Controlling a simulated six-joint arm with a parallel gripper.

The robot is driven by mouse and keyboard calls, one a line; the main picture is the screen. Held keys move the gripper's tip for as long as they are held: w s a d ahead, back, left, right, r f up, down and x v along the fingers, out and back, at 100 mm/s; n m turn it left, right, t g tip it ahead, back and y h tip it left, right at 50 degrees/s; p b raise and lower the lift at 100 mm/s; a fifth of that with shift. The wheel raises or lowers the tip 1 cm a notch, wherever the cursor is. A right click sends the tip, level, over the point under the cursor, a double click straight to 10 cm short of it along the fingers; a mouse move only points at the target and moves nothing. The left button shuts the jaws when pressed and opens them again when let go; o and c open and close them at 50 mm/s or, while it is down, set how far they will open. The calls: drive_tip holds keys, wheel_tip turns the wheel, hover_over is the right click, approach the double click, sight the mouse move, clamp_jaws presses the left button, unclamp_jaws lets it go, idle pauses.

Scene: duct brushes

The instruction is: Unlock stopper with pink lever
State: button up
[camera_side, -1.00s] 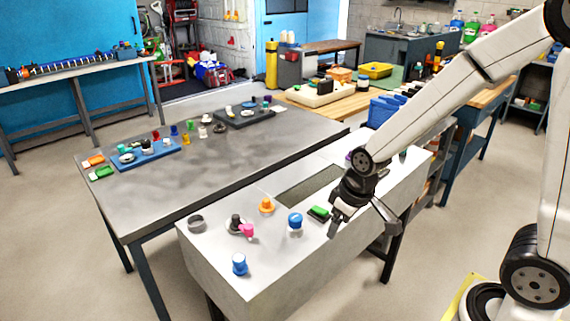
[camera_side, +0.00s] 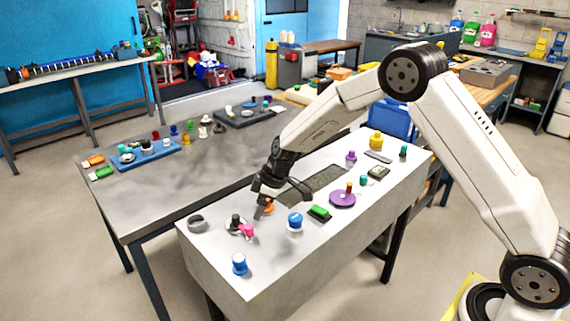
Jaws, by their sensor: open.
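The pink lever (camera_side: 247,230) is at the near-left part of the light grey bench, beside a dark-knobbed stopper (camera_side: 236,220) on a pale round base. The lever appears to touch that base; its exact lock position is too small to tell. My gripper (camera_side: 281,204) is open and empty, just up and right of the pink lever.
A blue-topped knob (camera_side: 295,220), a green block (camera_side: 319,212) and a purple disc (camera_side: 342,199) sit to the right. A blue cylinder (camera_side: 239,264) stands in front and a grey ring (camera_side: 196,222) to the left.

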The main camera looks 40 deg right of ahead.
sight(250, 226)
drive_tip(key=shift+w+f, duration=0.1)
drive_tip(key=shift+w, duration=0.05)
drive_tip(key=shift+a, duration=0.1)
drive_tip(key=shift+x, duration=3.8)
clamp_jaws()
